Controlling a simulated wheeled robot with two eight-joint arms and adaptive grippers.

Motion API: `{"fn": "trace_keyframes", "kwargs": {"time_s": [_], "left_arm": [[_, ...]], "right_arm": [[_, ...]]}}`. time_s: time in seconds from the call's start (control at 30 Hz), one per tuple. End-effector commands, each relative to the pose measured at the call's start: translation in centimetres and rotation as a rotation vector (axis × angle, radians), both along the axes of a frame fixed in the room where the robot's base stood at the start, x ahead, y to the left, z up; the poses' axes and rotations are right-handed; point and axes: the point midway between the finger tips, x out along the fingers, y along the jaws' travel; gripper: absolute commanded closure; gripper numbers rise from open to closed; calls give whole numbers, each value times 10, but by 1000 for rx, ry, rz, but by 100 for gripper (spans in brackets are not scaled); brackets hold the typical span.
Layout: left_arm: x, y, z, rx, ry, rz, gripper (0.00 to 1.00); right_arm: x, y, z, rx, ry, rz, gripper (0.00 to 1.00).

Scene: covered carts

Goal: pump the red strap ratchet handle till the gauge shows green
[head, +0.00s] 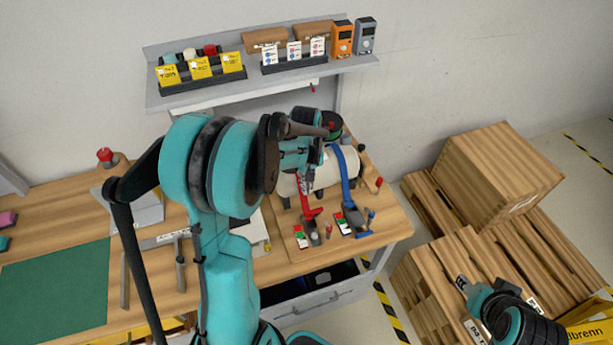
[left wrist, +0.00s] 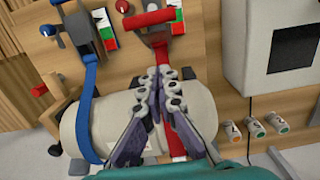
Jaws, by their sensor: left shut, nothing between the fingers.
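The red strap (head: 307,190) runs over a white cylinder (head: 343,168) to a red ratchet handle (head: 312,214) on the wooden board. The handle also shows at the top of the left wrist view (left wrist: 150,20). Beside it is a small red, white and green gauge (head: 299,237), also in the left wrist view (left wrist: 178,14); its reading is too small to tell. My left gripper (head: 304,180) is shut and empty over the cylinder at the red strap, its fingertips (left wrist: 172,78) short of the handle. My right arm (head: 480,295) shows at lower right; its fingers are unclear.
A blue strap (head: 344,175) with its own ratchet (head: 353,214) and gauge (head: 343,223) lies just right of the red one. A grey box with a dark panel (left wrist: 275,45) stands beside the board. A shelf (head: 200,95) hangs behind. Pallets (head: 470,270) stand right.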

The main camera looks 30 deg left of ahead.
Motion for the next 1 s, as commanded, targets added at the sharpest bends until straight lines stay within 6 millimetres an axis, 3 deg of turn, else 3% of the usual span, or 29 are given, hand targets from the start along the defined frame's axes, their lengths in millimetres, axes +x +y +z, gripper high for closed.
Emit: {"fn": "trace_keyframes", "kwargs": {"time_s": [0.03,0.3,1.0], "left_arm": [[0,0,-11,0,0,0,100],[-23,-27,-14,0,0,-1,100],[-31,-35,-16,33,-27,-1,100]], "right_arm": [[0,0,-2,0,0,0,58],[0,0,0,0,0,0,58],[0,0,-3,0,0,0,58]]}}
